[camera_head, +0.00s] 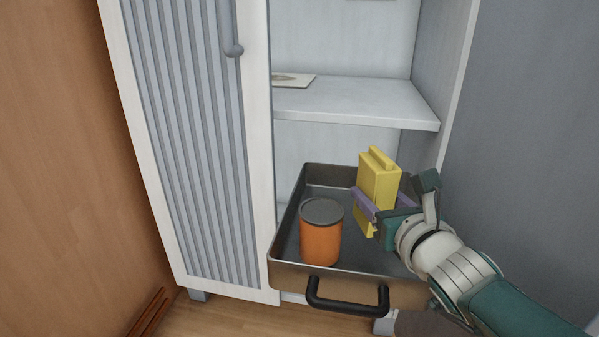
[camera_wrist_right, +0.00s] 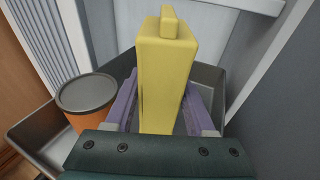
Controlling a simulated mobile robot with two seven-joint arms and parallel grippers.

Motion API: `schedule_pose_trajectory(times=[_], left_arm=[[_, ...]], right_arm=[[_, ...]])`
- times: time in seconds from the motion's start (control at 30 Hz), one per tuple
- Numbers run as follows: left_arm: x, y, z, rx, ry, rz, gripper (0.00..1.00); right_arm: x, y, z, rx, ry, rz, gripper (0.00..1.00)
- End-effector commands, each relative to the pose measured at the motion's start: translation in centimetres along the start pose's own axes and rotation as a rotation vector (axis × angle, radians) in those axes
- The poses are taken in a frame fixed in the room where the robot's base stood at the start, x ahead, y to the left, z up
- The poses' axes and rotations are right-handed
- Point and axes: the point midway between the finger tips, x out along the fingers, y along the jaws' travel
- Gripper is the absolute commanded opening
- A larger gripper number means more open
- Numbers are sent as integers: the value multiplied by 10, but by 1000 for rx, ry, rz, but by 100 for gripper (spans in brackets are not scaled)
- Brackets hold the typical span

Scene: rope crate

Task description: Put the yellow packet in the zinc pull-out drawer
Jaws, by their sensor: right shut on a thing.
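The yellow packet (camera_head: 378,178) is upright in the jaws of my right gripper (camera_head: 374,204), over the right part of the drawer. In the right wrist view the packet (camera_wrist_right: 165,75) stands between the two purple fingers of the gripper (camera_wrist_right: 163,108), which are shut on it. The zinc pull-out drawer (camera_head: 345,277) is pulled out at the bottom of the cabinet, with a dark handle on its front. I cannot tell whether the packet's lower end touches the drawer floor. My left gripper is not in view.
An orange canister with a grey lid (camera_head: 321,235) stands in the drawer, left of the packet. Above the drawer is a white shelf (camera_head: 350,103) with a flat card (camera_head: 293,80) on it. A ribbed door (camera_head: 190,130) is at left, a grey wall at right.

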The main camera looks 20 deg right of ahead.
Motion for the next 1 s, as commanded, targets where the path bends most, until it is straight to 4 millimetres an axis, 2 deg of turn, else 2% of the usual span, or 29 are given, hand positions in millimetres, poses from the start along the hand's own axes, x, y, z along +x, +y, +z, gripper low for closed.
schedule_pose_trajectory(times=[0.07, 0.1, 0.33, 0.6, 0.77, 1.0], left_arm=[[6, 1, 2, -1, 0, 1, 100], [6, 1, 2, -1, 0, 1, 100], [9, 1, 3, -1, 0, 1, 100], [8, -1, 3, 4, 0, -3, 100], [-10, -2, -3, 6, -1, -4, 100], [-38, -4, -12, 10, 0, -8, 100]], right_arm=[[1, 0, -5, 0, -3, 0, 0], [1, 0, -7, 0, 0, 0, 58], [1, 0, -10, 0, 0, 0, 84], [1, 0, -8, 0, 0, 0, 85], [-1, 0, 9, -1, 0, 0, 85], [-51, 0, 9, -1, 4, -1, 85]])
